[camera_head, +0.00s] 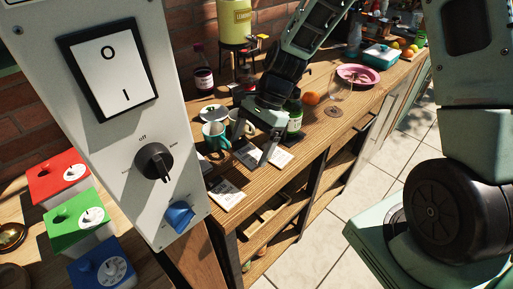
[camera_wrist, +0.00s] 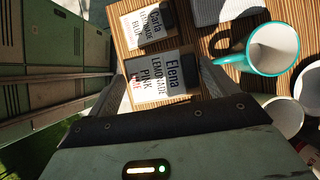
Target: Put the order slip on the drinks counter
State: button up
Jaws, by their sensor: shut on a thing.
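My gripper (camera_head: 254,150) is low over the wooden counter (camera_head: 312,140), fingers pointing down. In the wrist view its two fingers (camera_wrist: 162,82) stand either side of a white slip (camera_wrist: 150,82) reading "Elena LEMONADE PINK", with a dark block along its right edge. My gripper is shut on this slip. Whether it touches the wood below is unclear. A similar slip (camera_wrist: 146,27) reading "Carla LEMONADE BLUE" lies just above it in the wrist view. In the head view, pale slips lie near the gripper, one to its right (camera_head: 281,158) and one nearer the camera (camera_head: 227,195).
A teal mug (camera_wrist: 274,47) stands close to the gripper, with pale cups beyond. A switch panel (camera_head: 120,120) blocks the left foreground.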

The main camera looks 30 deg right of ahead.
aim_at(246, 173)
jog(key=shift+f+p, duration=0.3)
jog(key=shift+f, duration=2.65)
jog(key=shift+f, duration=0.15)
jog(key=o, duration=0.9)
jog(key=b+v, duration=0.2)
jog(key=v, duration=1)
jog(key=s+a+r+n+h, duration=0.1)
jog(key=s+a+r+n, duration=0.1)
jog(key=s+a+n, duration=0.2)
jog(key=s+a+r+n+t+h, duration=0.1)
jog(key=s+a+n, duration=0.3)
jog(key=s+n, duration=0.6)
jog(key=s+a+r+n+h, duration=0.3)
jog(key=s+a+n, duration=0.1)
jog(key=s+n, duration=0.3)
jog(key=shift+s+n+t, duration=0.3)
jog(key=shift+s+n, duration=0.05)
jog(key=shift+n, duration=0.45)
